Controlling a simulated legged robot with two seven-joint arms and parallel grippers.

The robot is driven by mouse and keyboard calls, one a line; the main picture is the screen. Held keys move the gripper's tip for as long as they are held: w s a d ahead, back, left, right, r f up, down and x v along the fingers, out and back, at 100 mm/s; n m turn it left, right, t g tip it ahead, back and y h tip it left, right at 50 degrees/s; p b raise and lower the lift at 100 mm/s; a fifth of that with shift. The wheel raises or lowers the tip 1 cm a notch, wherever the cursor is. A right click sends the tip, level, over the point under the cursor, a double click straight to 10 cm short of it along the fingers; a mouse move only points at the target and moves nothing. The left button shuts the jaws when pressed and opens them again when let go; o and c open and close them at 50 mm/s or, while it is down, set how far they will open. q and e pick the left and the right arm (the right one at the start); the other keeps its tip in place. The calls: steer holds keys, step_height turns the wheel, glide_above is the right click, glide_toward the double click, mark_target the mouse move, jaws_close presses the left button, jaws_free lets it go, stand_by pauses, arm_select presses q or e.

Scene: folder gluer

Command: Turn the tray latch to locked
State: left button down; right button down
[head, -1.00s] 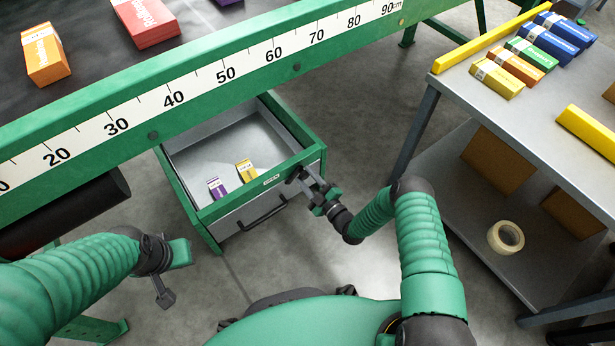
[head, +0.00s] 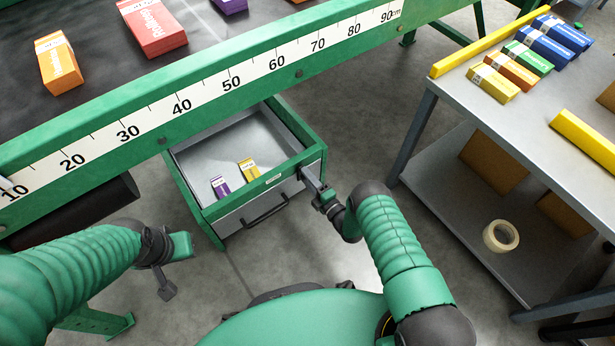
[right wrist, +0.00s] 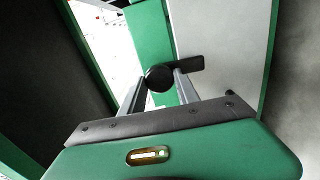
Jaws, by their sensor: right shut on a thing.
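The tray (head: 236,215) is a grey drawer with a green rim and a dark bar handle, pulled out under the green machine frame. A purple box (head: 220,187) and a yellow box (head: 247,170) lie in it. My right gripper (head: 307,175) is at the tray's front right corner. The right wrist view shows the latch (right wrist: 188,63), a dark round knob with a short lever pointing right, between the fingers of this gripper (right wrist: 162,84), which is shut on it. In the head view the gripper mostly hides the latch. My left gripper (head: 172,268) hangs empty at lower left, its jaws unclear.
A green rail with a centimetre ruler (head: 230,83) runs above the tray. Orange (head: 58,62) and red (head: 152,27) boxes lie on the dark belt. A grey table (head: 520,120) with small boxes and yellow bars stands at right; a tape roll (head: 500,236) is on its lower shelf.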

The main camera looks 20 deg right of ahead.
arm_select(q)
steer(key=shift+r, duration=0.1)
arm_select(e)
steer(key=shift+s+f+n, duration=0.2)
steer(key=shift+f+n, duration=0.1)
steer(key=c, duration=1)
jaws_free()
steer(key=shift+c, duration=0.2)
steer(key=shift+o, duration=0.6)
steer(key=shift+w+r, duration=0.1)
steer(key=shift+r, duration=0.05)
